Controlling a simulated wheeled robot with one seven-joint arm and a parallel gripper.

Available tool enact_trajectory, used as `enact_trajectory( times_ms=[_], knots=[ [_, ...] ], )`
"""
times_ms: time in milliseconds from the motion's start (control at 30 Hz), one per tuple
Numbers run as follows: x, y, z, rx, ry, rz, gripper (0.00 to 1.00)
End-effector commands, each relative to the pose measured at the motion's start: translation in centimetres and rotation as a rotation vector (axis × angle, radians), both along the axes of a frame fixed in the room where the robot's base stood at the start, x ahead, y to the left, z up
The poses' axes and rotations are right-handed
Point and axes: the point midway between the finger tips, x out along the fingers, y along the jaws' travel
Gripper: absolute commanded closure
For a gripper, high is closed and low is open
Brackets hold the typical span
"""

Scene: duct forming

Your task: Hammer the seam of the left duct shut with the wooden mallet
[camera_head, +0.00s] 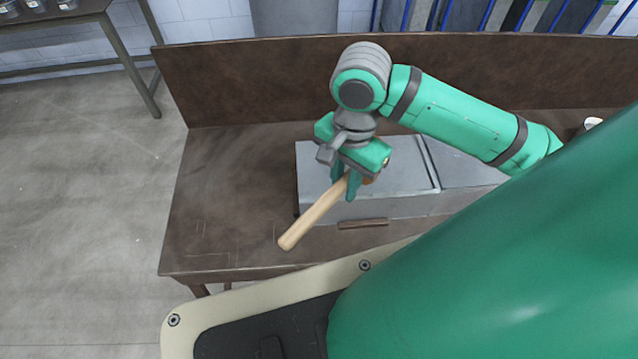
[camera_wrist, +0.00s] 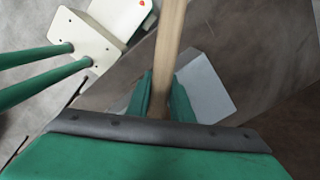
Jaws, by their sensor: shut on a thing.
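My gripper (camera_head: 354,184) is shut on the light wooden handle of the mallet (camera_head: 312,214), above the left part of the grey metal duct (camera_head: 405,163). The handle slants down-left past the duct's left front corner. The mallet's head is hidden or hard to make out behind my gripper. The duct lies on the brown bench, and a dark seam line runs along its top, right of my gripper. In the wrist view, the handle (camera_wrist: 169,48) runs up between the two green fingers, with the grey duct (camera_wrist: 207,88) behind it. I cannot tell whether the mallet touches the duct.
The brown workbench (camera_head: 230,190) has a raised back board (camera_head: 250,82). A grey panel (camera_head: 465,168) continues right of the seam, partly hidden by my arm. A brown bar (camera_head: 363,223) lies in front of the duct. A small white object (camera_head: 592,123) stands back right. The bench's left side is clear.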

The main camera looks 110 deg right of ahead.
Motion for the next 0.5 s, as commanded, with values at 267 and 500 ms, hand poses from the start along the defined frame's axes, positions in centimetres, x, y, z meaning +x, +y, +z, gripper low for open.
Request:
enact_trajectory(
  times_ms=[267,500],
  knots=[
    [-3.0,0.7,0.0,-0.002,0.000,-0.006,1.00],
    [-3.0,0.6,0.1,-0.003,0.000,-0.007,1.00]
  ],
)
